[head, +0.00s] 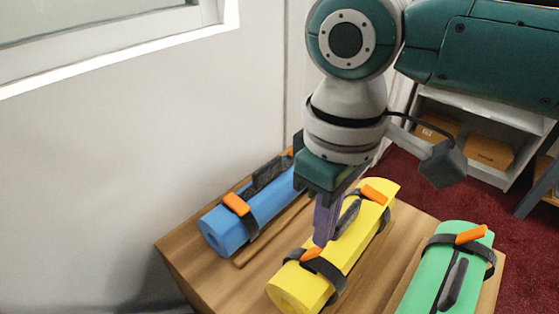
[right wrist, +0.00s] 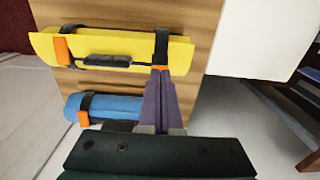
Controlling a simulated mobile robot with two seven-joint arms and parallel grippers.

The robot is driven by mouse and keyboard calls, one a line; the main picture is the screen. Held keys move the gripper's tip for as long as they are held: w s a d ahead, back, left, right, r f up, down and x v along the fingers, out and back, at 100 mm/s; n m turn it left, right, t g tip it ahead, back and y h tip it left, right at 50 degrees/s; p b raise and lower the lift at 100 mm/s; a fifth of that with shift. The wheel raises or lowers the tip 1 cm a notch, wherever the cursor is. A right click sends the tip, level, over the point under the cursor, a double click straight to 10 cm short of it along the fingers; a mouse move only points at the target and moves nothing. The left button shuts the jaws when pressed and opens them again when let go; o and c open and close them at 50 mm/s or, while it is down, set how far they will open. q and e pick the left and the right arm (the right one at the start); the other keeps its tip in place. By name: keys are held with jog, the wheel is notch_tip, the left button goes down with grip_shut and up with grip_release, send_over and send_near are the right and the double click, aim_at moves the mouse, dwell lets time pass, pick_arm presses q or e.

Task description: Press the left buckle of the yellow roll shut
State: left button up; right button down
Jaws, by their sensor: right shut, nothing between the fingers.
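The yellow roll (head: 345,256) lies on the wooden counter, with a dark strap near each end and a dark handle between them. Its left orange buckle (head: 311,253) is on the near strap and looks slightly tilted. Its right orange buckle (head: 374,195) is on the far strap. My right gripper (head: 322,242) is shut and empty, pointing down with its purple fingertips at the left buckle; I cannot tell whether they touch. My left gripper is not in view.
A blue roll (head: 228,231) lies left of the yellow one and a green roll (head: 437,268) lies right, both strapped with orange buckles. A wooden strip (head: 262,243) lies beside the blue roll. A white wall rises at left; a shelf with boxes (head: 489,152) stands behind.

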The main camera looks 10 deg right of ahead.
aim_at(322, 268)
jog(key=shift+f, duration=0.15)
jog(key=shift+f, duration=0.75)
jog(key=shift+s+d+f+b, duration=0.1)
jog(key=shift+s+f+b, duration=0.05)
jog(key=shift+f+b, duration=0.55)
jog(key=shift+s+d+f, duration=0.1)
jog(key=shift+s+f, duration=0.05)
jog(key=shift+f, duration=0.9)
notch_tip(322, 268, up, 8)
jog(key=p, duration=0.8)
jog(key=shift+p, duration=0.4)
